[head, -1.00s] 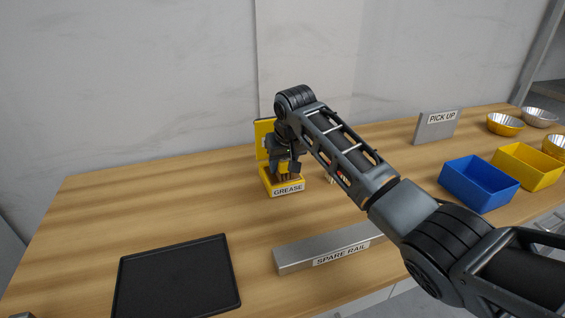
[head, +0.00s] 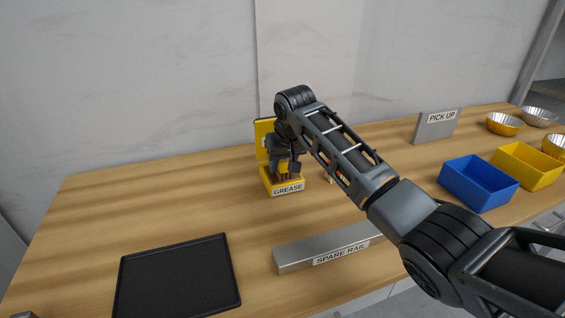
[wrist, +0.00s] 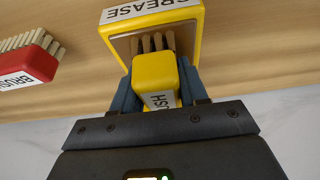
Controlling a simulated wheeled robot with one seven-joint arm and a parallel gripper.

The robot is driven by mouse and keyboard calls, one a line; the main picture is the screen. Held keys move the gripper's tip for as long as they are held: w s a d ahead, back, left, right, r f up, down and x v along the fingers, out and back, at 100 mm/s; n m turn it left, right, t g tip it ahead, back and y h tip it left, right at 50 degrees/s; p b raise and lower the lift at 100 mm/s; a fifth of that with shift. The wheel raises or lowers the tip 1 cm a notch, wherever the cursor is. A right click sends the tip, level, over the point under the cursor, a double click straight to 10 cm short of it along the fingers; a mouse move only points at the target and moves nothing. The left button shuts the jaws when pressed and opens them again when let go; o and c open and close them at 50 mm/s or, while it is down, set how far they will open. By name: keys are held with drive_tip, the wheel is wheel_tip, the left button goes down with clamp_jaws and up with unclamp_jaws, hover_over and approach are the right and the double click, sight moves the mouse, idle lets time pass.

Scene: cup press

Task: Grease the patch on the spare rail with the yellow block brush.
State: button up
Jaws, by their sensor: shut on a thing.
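My gripper (head: 284,168) is shut on the yellow block brush (wrist: 154,72), with a finger on each side of its block. The brush's dark-tipped bristles point into the open yellow grease box (head: 270,186), whose GREASE label also shows in the wrist view (wrist: 190,25). How deep the bristles reach is hard to tell. The grey spare rail (head: 305,256) lies near the front of the table, its right end hidden behind my arm. I see no patch on the part of the rail in view.
A red brush (wrist: 38,62) lies beside the grease box, mostly behind my arm in the head view. A black tray (head: 178,275) lies at the front left. Blue (head: 480,183) and yellow (head: 527,166) bins, bowls and a PICK UP sign (head: 436,127) stand on the right.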

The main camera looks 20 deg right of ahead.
wheel_tip(320, 180, up, 7)
drive_tip(key=p, duration=0.6)
drive_tip(key=shift+p, duration=0.3)
drive_tip(key=shift+s, duration=0.1)
idle(0.6)
